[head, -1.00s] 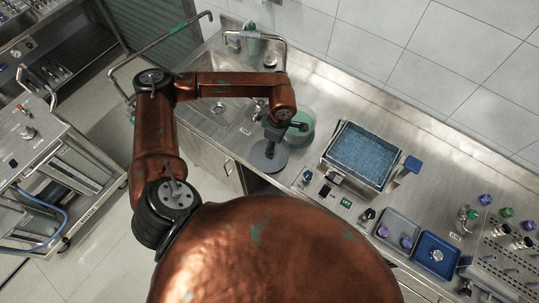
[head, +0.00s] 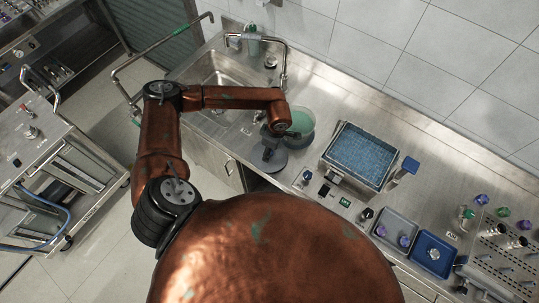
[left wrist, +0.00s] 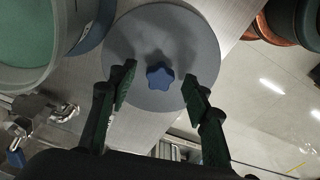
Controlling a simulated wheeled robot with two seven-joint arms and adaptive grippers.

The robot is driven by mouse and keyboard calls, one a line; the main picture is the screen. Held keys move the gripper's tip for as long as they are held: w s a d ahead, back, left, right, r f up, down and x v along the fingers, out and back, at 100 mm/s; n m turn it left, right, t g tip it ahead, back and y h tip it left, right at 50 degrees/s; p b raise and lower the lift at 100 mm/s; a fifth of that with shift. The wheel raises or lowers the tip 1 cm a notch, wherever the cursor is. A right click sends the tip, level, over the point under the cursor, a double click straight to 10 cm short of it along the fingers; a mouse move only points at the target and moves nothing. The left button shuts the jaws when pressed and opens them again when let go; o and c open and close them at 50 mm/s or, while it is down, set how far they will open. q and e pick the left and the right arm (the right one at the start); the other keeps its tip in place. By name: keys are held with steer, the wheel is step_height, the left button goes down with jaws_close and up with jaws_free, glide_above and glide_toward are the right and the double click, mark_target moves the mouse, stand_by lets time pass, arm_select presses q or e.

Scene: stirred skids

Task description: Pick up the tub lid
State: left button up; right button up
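The tub lid is a round grey disc (left wrist: 200,45) with a blue star-shaped knob (left wrist: 160,76) at its middle. In the head view the lid (head: 264,166) lies flat at the counter's front edge, partly covered by my left gripper (head: 270,150). In the left wrist view my left gripper (left wrist: 158,73) is open, its dark green fingers on either side of the knob with gaps to it. I cannot tell how far above the lid the fingertips are. The tub (head: 303,127), with green contents, stands just behind the lid. My right gripper is not in view.
A sink (head: 222,72) with a tall tap lies behind and left. A basin of blue liquid (head: 360,155) stands to the right, with small trays (head: 437,250) beyond it. A metal cart (head: 50,165) stands at far left.

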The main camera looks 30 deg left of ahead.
arm_select(q)
jaws_close()
stand_by(0.3)
steer(key=shift+r, duration=0.1)
